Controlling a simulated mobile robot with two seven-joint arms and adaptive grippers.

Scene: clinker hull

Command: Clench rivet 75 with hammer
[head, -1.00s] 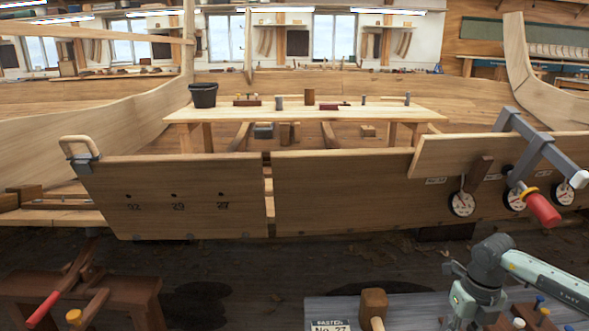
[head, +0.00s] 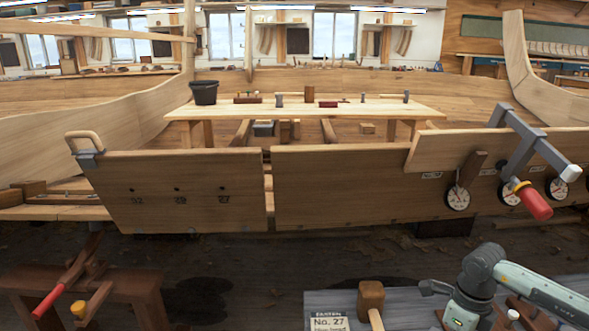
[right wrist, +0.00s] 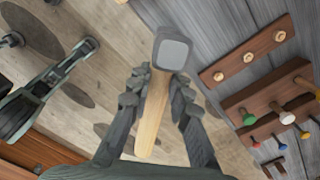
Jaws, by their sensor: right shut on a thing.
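My right gripper (right wrist: 155,85) is shut on the wooden handle of a hammer (right wrist: 173,52) with a grey, square-faced head. The head sits just beyond my fingertips. In the head view my right gripper (head: 445,292) is low at the right, above the grey bench, and the hammer cannot be made out clearly there. The lower plank (head: 170,185) shows several small dark spots with numbers beneath, the rightmost like 27. I cannot pick out a rivet marked 75. My left gripper is not in view.
A grey bench (head: 405,312) holds a wooden mallet (head: 371,295), a "No. 27" sign (head: 328,322) and a rack of coloured-knob pegs (right wrist: 270,105). A red-handled clamp (head: 533,203) and dial gauges (head: 458,198) are on the planking at right.

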